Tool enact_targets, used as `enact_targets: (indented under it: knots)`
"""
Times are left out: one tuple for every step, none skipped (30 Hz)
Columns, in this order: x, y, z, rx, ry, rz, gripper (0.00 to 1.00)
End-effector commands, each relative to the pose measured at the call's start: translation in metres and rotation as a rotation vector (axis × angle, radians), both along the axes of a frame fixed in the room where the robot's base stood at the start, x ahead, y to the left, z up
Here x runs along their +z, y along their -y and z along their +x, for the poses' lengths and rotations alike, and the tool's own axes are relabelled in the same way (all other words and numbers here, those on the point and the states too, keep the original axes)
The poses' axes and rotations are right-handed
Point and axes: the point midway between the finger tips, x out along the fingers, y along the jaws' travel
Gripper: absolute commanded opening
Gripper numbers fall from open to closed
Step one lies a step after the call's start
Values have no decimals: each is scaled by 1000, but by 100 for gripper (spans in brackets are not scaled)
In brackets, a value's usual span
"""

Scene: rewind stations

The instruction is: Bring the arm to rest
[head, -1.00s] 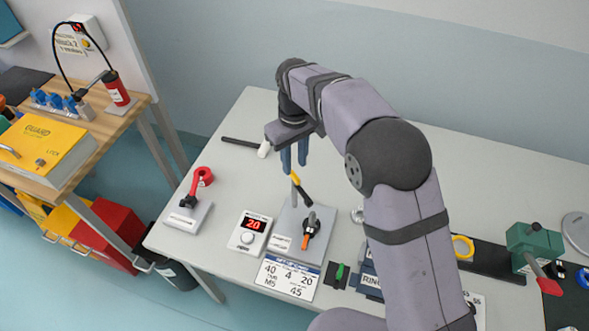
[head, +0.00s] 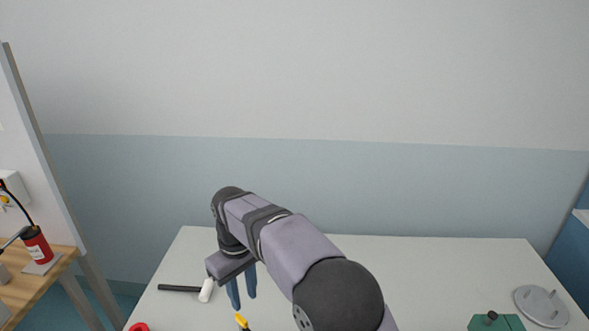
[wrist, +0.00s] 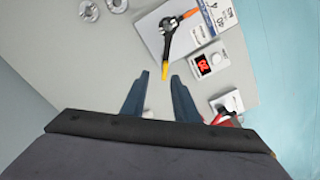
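My gripper (head: 243,297) hangs over the pale table with its two blue fingers pointing down. In the wrist view my gripper (wrist: 159,78) has its fingers apart and nothing held between them. A lever with a black shaft and yellow tip (wrist: 165,72) lies below, its tip showing in line with the gap. The lever's yellow tip (head: 241,320) also shows at the bottom of the head view. The lever stands on a grey plate (wrist: 153,28) with an orange-handled part (wrist: 190,13).
A white-headed black mallet (head: 180,289) lies at left. A green device (head: 495,323) and grey disc (head: 541,306) are at right.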

Motion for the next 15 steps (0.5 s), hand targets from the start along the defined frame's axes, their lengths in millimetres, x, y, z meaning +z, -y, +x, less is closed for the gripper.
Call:
enact_targets:
  knots:
    - [1, 14, 1, -30, -1, -1, 27]
    - [1, 23, 1, -49, -1, -1, 27]
    - [2, 35, 1, -78, -1, 0, 27]
    - [2, 46, 1, -103, -1, 0, 27]
    - [1, 58, 0, -131, -1, 0, 27]
    - [1, 75, -3, -169, -2, -1, 27]
    - [0, 88, -5, -199, -2, -2, 27]
    - [-1, 101, -8, -231, -1, -1, 27]
    - [-2, 119, -13, -274, -1, -1, 27]
    - [-3, 132, -18, -307, -1, -1, 27]
    - [-5, 145, -23, -339, 0, 0, 27]
    - [-7, 162, -31, -383, 1, 0, 27]
    - [-9, 174, -38, -414, 0, 0, 27]
    - [-11, 186, -45, -448, 1, 0, 27]
    - [-13, 202, -55, -491, 1, 1, 27]
